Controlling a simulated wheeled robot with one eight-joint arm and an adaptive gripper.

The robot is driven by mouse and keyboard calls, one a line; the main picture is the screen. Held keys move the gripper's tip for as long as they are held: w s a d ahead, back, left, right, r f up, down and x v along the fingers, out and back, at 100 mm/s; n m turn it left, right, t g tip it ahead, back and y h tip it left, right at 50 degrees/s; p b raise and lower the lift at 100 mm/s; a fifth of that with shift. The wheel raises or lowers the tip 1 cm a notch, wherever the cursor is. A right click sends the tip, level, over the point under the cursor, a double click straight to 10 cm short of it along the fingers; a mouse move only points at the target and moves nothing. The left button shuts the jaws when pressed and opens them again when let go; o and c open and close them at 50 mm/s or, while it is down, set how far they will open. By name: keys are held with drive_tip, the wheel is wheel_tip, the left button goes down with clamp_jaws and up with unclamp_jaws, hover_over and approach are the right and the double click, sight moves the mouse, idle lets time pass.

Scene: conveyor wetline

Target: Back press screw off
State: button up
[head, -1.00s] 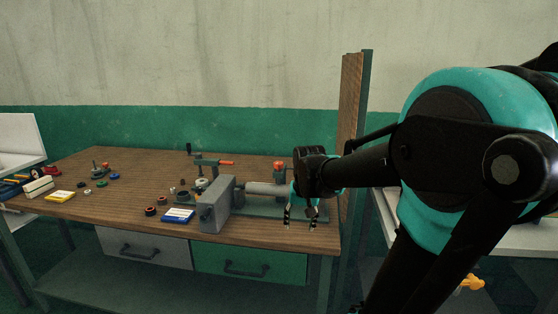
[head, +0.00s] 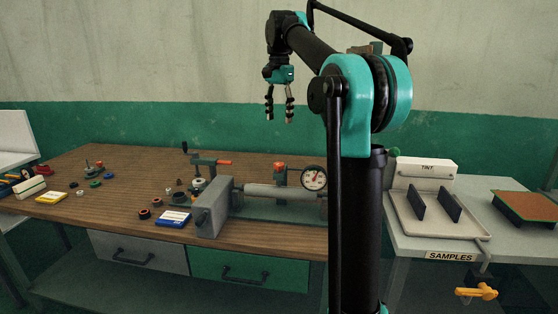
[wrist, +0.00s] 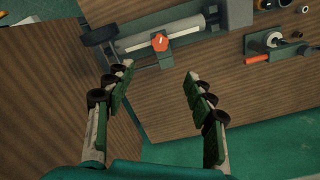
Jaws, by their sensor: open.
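The knob (wrist: 160,42) also shows in the wrist view, on the cylinder. Behind the block is a green fixture with a crank and an orange handle (head: 224,162); the handle (wrist: 257,58) is at the upper right in the wrist view. I cannot tell which part is the press screw. My gripper (head: 279,112) is open, empty and high above the rig, fingers pointing down.
Small rings (head: 144,214), a blue-and-white box (head: 173,219) and a yellow box (head: 51,197) lie on the bench (head: 110,225). A side table at the right holds a tray (head: 425,225) with upright dark plates. The air around my gripper is clear.

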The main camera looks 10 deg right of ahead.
sight(279, 163)
wheel_tip(279, 163, down, 16)
drive_tip(key=shift+f, duration=0.25)
drive_tip(key=shift+c, duration=0.2)
drive_tip(key=c, duration=1.1)
